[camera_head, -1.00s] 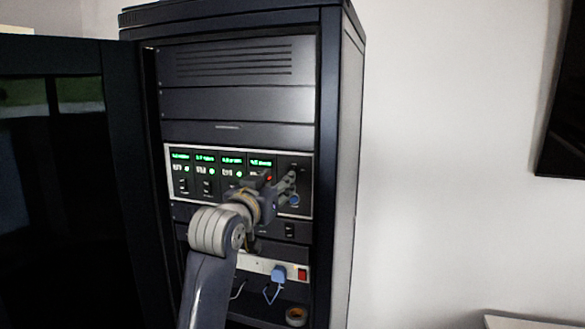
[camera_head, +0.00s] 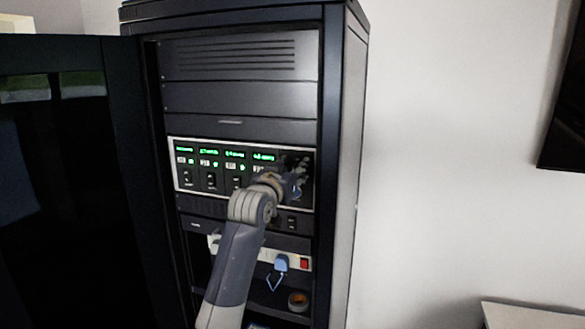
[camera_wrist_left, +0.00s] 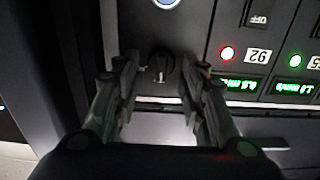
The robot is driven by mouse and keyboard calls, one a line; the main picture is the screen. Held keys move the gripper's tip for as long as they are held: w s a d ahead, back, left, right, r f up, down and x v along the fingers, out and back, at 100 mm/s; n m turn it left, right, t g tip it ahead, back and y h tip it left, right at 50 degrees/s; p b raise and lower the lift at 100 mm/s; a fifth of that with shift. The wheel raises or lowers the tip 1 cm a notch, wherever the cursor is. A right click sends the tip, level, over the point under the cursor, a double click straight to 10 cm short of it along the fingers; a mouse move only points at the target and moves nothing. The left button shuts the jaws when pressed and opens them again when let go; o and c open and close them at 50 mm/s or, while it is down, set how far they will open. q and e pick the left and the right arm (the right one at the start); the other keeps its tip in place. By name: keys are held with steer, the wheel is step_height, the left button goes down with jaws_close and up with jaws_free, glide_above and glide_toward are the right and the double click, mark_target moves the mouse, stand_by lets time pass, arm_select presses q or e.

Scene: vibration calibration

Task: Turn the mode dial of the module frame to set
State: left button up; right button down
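The module frame (camera_head: 221,151) is a light-edged panel in the rack, with several modules showing green displays. The mode dial (camera_wrist_left: 161,66) is a small black knob with a pale pointer mark on the dark panel at its end. My left gripper (camera_wrist_left: 160,70) is open, with one finger on each side of the dial and visible gaps to it. In the head view my left gripper (camera_head: 296,170) is at the frame's right end and hides the dial. My right gripper is not in view.
A round blue-faced control (camera_wrist_left: 166,2) lies beyond the dial. The neighbouring module has a red light (camera_wrist_left: 227,53) and a switch marked OFF (camera_wrist_left: 259,18). The rack's open door (camera_head: 70,190) is at the left. A blue plug (camera_head: 281,262) and tape roll (camera_head: 298,300) are below.

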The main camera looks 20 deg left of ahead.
arm_select(q)
steer(key=shift+c, duration=0.4)
jaws_close()
steer(key=shift+m, duration=0.3)
steer(key=m, duration=0.7)
steer(key=d+m, duration=0.1)
steer(key=m, duration=0.3)
steer(key=shift+f, duration=0.25)
steer(key=shift+m, duration=0.3)
